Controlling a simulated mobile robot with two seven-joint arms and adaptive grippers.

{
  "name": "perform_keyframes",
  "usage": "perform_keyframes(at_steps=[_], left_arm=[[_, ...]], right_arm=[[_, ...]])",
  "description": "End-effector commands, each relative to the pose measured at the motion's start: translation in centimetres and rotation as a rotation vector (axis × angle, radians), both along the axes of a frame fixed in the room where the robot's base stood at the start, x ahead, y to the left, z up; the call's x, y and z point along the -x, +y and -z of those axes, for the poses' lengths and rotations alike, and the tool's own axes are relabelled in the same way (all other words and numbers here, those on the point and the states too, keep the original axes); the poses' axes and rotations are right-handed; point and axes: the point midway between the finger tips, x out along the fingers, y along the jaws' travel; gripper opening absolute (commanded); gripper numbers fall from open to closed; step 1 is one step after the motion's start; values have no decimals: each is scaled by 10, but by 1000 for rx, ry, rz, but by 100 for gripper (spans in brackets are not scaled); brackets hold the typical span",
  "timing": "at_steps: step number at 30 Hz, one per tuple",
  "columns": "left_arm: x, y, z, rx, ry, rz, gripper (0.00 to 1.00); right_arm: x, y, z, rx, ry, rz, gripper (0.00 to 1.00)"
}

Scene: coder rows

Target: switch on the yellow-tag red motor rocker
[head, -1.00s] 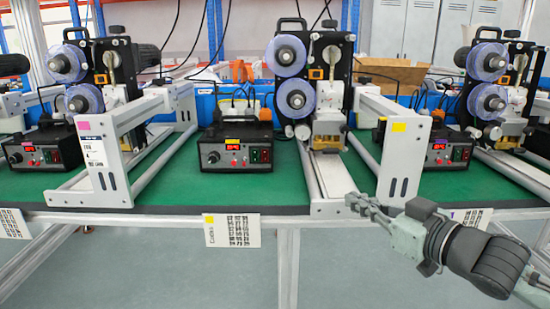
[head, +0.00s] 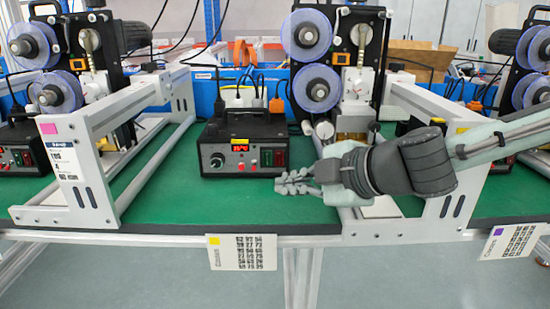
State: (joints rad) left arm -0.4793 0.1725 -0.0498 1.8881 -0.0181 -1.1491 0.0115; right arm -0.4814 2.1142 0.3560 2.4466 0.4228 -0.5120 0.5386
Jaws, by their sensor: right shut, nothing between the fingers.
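The black control box (head: 215,135) with a yellow tag (head: 240,141) stands on the green bench mat in the middle. Its front has a knob (head: 217,162), a lit red display, small red buttons and a pair of rockers (head: 273,158) at the right end. The rockers are too small to read their positions surely. My right gripper (head: 283,183) comes in from the right. It is shut and empty, its fingertips pointing left, just below and in front of the rocker end of the box in the picture. My left gripper is not in view.
White metal frames flank the box: one with a pink tag (head: 100,125) at left, one at right (head: 437,215), partly behind my right arm. A reel machine (head: 355,60) stands behind. Another control box (head: 15,158) is at far left. The mat left of the box is clear.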

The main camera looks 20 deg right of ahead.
Motion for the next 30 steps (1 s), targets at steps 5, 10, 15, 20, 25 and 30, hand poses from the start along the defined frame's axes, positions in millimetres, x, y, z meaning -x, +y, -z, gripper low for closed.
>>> perform_keyframes(at_steps=[5, 10, 15, 20, 25, 30], left_arm=[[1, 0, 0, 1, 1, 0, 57], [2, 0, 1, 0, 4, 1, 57], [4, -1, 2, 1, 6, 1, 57], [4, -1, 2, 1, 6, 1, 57], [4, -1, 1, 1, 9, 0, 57], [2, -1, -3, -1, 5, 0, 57]], right_arm=[[1, 6, 3, 47, 0, -25, 0], [1, 6, 3, 48, 0, -26, 0], [1, 6, 3, 47, 0, -25, 0], [-8, 3, 4, 48, -1, -24, 0], [-28, -3, 8, 48, -1, -23, 0], [-51, -10, 12, 48, 2, -23, 0]])
